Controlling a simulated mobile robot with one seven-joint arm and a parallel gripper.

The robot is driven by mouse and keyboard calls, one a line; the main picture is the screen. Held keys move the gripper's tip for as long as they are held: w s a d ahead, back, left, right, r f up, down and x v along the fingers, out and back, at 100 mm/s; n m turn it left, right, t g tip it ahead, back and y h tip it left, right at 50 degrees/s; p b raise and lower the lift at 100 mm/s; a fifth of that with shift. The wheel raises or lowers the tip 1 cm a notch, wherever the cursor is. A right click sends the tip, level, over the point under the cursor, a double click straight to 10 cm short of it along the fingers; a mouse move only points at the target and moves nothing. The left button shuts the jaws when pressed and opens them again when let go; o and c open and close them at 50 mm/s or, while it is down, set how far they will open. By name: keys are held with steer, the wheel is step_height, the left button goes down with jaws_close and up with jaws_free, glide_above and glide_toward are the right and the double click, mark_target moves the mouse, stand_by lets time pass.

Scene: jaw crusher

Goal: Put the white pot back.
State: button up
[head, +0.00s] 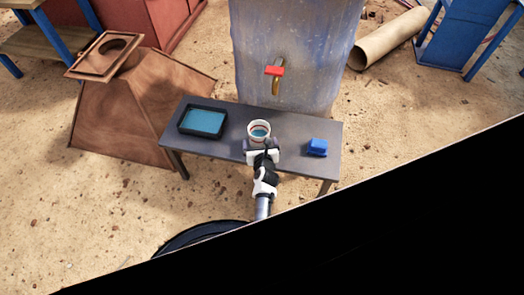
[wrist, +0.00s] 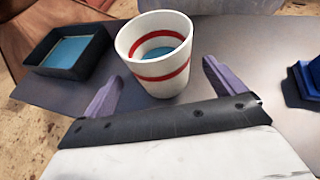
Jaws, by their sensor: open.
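The white pot (head: 259,128) stands upright on the grey table, near its middle. In the wrist view the white pot (wrist: 157,62) has red bands and something blue inside. My gripper (head: 262,150) is at the near side of the pot. In the wrist view the gripper (wrist: 161,85) is open, with one purple finger to the left of the pot's lower part and one to the right. The fingers look apart from the pot, and nothing is held.
A black tray with a blue inside (head: 204,121) lies on the table's left part. A blue object (head: 317,148) sits to the right. The grey table (head: 290,128) is otherwise bare.

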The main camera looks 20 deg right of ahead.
steer(key=p+v, duration=0.1)
steer(key=v, duration=0.7)
steer(key=shift+s, duration=0.1)
